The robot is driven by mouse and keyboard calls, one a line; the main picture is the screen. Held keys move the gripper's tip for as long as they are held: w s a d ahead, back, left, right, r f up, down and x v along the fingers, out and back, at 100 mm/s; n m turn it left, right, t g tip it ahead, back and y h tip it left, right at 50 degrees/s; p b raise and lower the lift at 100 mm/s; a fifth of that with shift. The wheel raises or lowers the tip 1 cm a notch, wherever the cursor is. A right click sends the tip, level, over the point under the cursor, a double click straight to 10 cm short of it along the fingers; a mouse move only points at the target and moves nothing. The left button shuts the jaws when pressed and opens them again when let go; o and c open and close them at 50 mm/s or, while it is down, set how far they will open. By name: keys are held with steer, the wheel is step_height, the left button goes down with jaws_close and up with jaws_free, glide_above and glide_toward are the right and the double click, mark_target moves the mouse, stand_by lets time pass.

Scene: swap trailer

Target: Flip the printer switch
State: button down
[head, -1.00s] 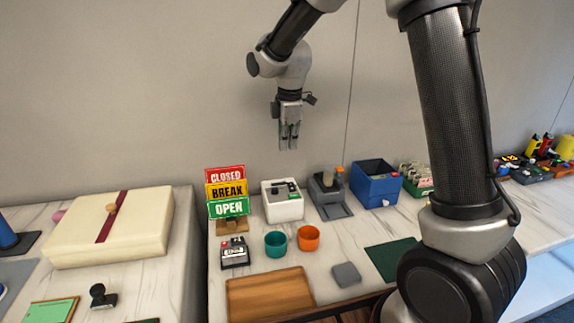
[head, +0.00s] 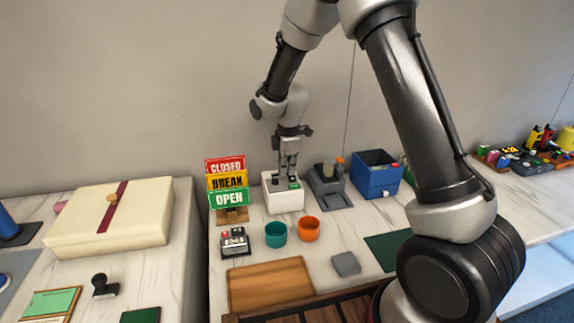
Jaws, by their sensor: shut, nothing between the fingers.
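A white box-shaped machine (head: 284,204), which looks like the printer, stands on the marble counter beside the stacked signs. Its top has a dark panel and a small green patch (head: 294,185) at the right. My gripper (head: 288,180) is shut and empty. It points straight down at the top of the white machine, with its fingertips at or just above the panel. I cannot tell whether they touch it. The fingers hide part of the panel, and I cannot make out the switch or its position.
CLOSED, BREAK and OPEN signs (head: 227,184) stand close left of the machine. A grey device (head: 327,188) and a blue box (head: 375,176) stand to the right. Teal (head: 275,235) and orange (head: 308,229) cups, a small button box (head: 234,242) and a wooden tray (head: 269,285) are in front.

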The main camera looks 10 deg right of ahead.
steer(key=shift+f, duration=0.1)
steer(key=shift+w+f+g, duration=0.15)
steer(key=shift+f+g, duration=0.05)
steer(key=shift+g, duration=0.1)
steer(key=shift+w+f+g, duration=0.2)
steer(key=shift+f+g, duration=0.1)
steer(key=shift+g, duration=0.6)
steer(key=shift+s, duration=0.2)
